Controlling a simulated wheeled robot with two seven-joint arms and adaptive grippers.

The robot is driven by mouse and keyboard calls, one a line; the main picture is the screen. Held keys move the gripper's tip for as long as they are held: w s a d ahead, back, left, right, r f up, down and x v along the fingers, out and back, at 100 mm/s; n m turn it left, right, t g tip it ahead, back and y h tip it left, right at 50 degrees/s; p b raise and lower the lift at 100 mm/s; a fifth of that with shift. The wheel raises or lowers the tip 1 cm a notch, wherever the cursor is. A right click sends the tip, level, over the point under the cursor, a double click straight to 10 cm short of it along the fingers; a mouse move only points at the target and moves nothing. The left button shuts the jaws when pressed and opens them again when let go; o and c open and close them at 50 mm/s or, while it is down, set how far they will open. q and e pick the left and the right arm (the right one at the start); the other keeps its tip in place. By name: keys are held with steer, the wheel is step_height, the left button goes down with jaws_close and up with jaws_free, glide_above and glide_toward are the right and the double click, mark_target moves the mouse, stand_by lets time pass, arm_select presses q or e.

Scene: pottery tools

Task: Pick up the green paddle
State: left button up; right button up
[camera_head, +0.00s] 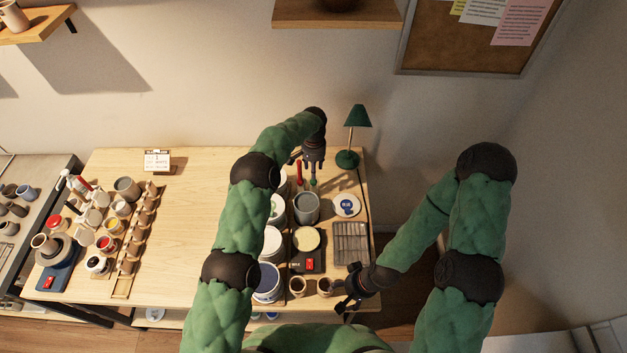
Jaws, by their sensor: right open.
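A green paddle (313,182) stands at the back right of the wooden table, beside a red-handled tool (299,172). Its upper part is hidden by my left gripper (311,170), which points down right at it. I cannot tell whether the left fingers touch or enclose it. My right gripper (345,300) is open at the table's front right corner, apart from the paddle and near two small brown cups (325,287).
A grey pot (306,208), round blue-and-white dish (346,205), wire rack (350,243) and black-and-red device (307,263) crowd the right side. A green lamp (348,158) stands close to the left gripper. The table's middle (190,220) is clear.

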arm_select(q)
steer(key=shift+r, duration=0.1)
steer(key=shift+c, duration=0.3)
jaws_close()
steer(key=shift+r, duration=0.1)
step_height(320, 180, up, 18)
steer(key=p, duration=0.6)
steer(key=shift+p, duration=0.3)
arm_select(e)
step_height(320, 180, up, 7)
steer(key=shift+f, duration=0.2)
arm_select(q)
steer(key=shift+s, duration=0.1)
arm_select(e)
steer(key=shift+s+f, duration=0.1)
